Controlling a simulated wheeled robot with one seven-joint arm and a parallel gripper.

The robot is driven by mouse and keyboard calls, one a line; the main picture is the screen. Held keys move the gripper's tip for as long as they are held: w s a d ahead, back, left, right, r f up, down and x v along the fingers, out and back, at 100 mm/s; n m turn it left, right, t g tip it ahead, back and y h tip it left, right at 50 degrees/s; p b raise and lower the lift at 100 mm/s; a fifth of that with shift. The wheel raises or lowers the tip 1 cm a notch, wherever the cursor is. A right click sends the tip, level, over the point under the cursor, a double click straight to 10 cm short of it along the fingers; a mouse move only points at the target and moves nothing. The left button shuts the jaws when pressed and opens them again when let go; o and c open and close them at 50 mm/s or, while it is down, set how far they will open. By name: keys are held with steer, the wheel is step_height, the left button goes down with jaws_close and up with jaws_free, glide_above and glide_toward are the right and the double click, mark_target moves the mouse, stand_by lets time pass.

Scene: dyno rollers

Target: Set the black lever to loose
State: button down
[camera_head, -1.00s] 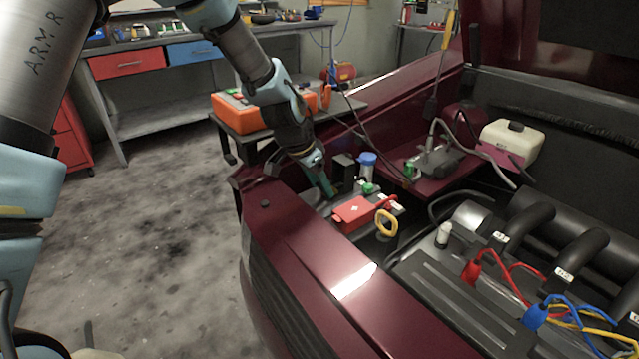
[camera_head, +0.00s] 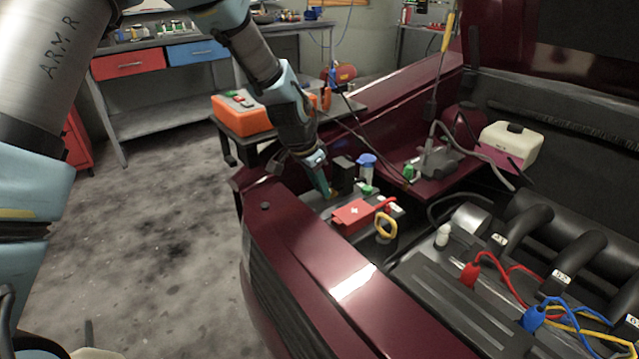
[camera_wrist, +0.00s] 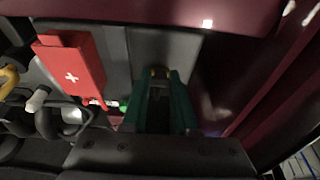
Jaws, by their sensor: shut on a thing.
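My gripper (camera_head: 329,193) reaches down over the front left corner of the engine bay. In the wrist view its two green fingers (camera_wrist: 164,82) are close together, with a small brass-coloured piece (camera_wrist: 160,72) at their tips. The fingers are shut on what I take to be the black lever; its body is mostly hidden between and behind them, so its setting cannot be read. The red box with a white cross (camera_head: 352,213) sits just right of the gripper; it also shows at the upper left of the wrist view (camera_wrist: 74,66).
A dark upright block (camera_head: 343,174) and a blue-capped container (camera_head: 366,165) stand close behind the gripper. A yellow ring handle (camera_head: 386,225) is right of the red box. The maroon front panel (camera_head: 300,245) borders the bay. An orange case (camera_head: 242,115) lies on a side bench.

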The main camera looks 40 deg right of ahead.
steer(key=y+p, duration=0.1)
steer(key=d+y+p, duration=0.1)
steer(key=p, duration=0.1)
steer(key=shift+s+r, duration=0.1)
steer(key=shift+r, duration=0.2)
steer(key=shift+f+y+p, duration=0.2)
steer(key=shift+y+p, duration=0.1)
steer(key=shift+y, duration=0.5)
steer(key=c, duration=0.7)
jaws_free()
steer(key=shift+d+r, duration=0.1)
steer(key=shift+r, duration=0.05)
step_height(320, 180, up, 10)
steer(key=shift+r+b, duration=0.25)
steer(key=shift+b, duration=0.8)
